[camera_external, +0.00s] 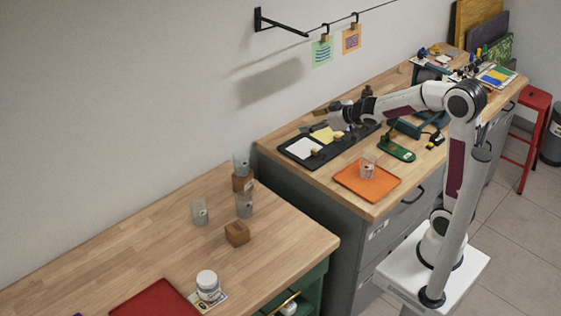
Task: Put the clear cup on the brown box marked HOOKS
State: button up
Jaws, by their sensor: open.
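Several clear cups are in view. One clear cup (241,160) stands on a brown box (242,183) at the back right of the near wooden counter. A further cup (368,170) stands on the orange tray (382,190) on the far counter. A second brown box (237,233) sits near the counter's right edge. The lettering on both boxes is too small to read. My gripper (325,112) is open above the dark mat, away from the cups.
The near counter (130,240) also bears a red tray (157,300) and a white jar (208,286). A gap separates it from the higher far counter. That one holds a dark mat (295,153) with papers, a green tool (396,148) and clutter at its far end.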

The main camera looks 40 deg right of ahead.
jog(key=s+d+r+m+g+h, duration=0.1)
jog(key=s+d+m+g, duration=0.15)
jog(key=s, duration=0.55)
jog(key=s+d+r+m+g+h, duration=0.1)
jog(key=s+d+h, duration=0.15)
jog(key=s, duration=0.65)
jog(key=s+a+f+g+y, duration=0.1)
jog(key=s+f, duration=0.1)
jog(key=s, duration=0.7)
jog(key=s+a+f+g+y, duration=0.1)
jog(key=s+f+g, duration=0.1)
jog(key=s, duration=0.7)
jog(key=shift+s+f, duration=0.2)
jog(key=shift+f, duration=0.2)
